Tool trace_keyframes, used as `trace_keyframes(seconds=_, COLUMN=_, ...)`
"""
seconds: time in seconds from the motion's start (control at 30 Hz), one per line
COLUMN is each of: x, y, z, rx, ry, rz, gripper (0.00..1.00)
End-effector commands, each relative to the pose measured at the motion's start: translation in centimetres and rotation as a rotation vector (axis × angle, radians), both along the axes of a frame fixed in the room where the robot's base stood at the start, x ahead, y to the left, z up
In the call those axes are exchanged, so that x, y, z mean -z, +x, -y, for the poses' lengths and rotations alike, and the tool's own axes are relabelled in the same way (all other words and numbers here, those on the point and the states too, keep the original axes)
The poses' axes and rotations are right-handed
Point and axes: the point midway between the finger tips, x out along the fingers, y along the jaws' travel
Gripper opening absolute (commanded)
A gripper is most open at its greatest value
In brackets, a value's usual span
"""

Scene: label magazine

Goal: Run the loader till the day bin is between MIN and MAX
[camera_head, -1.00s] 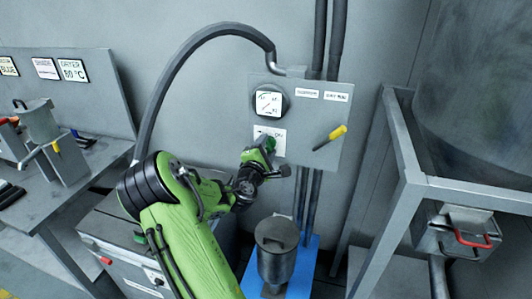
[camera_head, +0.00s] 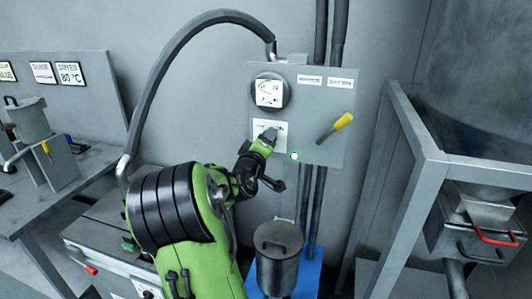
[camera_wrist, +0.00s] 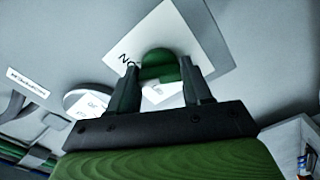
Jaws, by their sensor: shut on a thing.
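My gripper (camera_head: 268,137) is at the white switch plate (camera_head: 259,127) on the grey wall panel. The fingers hide most of the knob in the head view. A round dial gauge (camera_head: 270,91) sits above the plate; its reading is too small to tell. A green light (camera_head: 295,156) shows at the panel's lower edge. A "DAY BIN" label (camera_head: 341,82) is at upper right. No MIN or MAX marks can be made out.
A lidded metal canister (camera_head: 278,258) stands below on a blue base. A large grey vessel in a metal frame (camera_head: 422,170) with a red handle (camera_head: 495,237) is at right. A workbench is at left.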

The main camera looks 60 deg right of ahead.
Motion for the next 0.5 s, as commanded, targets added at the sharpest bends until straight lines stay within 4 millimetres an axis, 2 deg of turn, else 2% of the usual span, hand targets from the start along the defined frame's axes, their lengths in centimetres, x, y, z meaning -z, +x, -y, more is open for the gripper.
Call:
trace_keyframes(seconds=0.03, x=0.58, y=-0.11, z=0.01, rx=0.003, ry=0.007, rz=0.035, gripper=0.19)
trace_keyframes(seconds=0.5, x=0.41, y=-0.08, z=-0.01, rx=0.003, ry=0.049, rz=0.269, gripper=0.19)
